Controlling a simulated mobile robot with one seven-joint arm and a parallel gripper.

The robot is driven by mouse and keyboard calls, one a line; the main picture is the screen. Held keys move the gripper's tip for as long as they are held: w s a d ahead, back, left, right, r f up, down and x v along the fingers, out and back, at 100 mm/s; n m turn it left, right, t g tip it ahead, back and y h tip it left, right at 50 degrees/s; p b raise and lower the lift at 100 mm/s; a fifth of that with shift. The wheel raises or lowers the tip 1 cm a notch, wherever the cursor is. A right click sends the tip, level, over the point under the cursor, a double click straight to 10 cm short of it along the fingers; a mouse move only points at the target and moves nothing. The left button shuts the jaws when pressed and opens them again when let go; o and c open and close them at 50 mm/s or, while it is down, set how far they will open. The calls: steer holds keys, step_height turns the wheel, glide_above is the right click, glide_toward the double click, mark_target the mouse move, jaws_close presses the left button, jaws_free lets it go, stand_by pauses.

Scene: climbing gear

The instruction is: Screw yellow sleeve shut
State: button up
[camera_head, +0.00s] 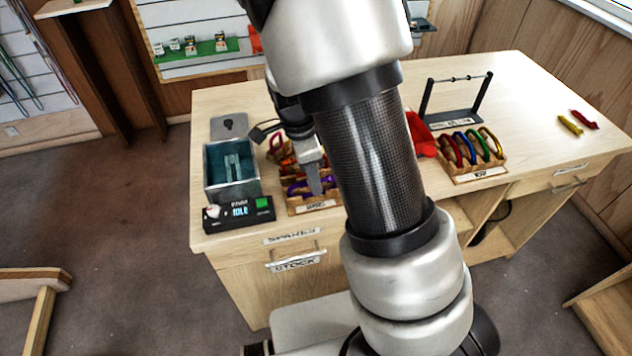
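A wooden rack (479,168) on the right half of the bench holds several coloured carabiners, with a yellow-orange one (492,143) at its right end. The sleeves on them are too small to make out. A small yellow piece (570,125) lies on the bench at the far right; I cannot tell whether it is a sleeve. My gripper (314,182) points down over a wooden tray (313,209) of carabiners, one of them purple (298,188), left of the rack. My arm partly hides this area. Whether the fingers are open or shut cannot be made out.
A grey box (231,172) and a black device reading IDLE (239,212) stand at the bench's left end. A red bin (421,138) shows behind my arm. A black stand (455,105) with a crossbar stands at the back. The bench's right side (540,140) is mostly clear.

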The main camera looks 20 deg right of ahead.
steer(key=shift+s+r, duration=0.2)
steer(key=shift+s, duration=0.6)
stand_by(0.4)
steer(key=shift+f, duration=0.2)
steer(key=shift+f+b, duration=0.85)
steer(key=shift+f, duration=0.4)
steer(key=shift+w, duration=0.8)
steer(key=shift+a+r+p, duration=0.1)
steer(key=shift+r+p, duration=1.2)
steer(key=shift+r, duration=0.2)
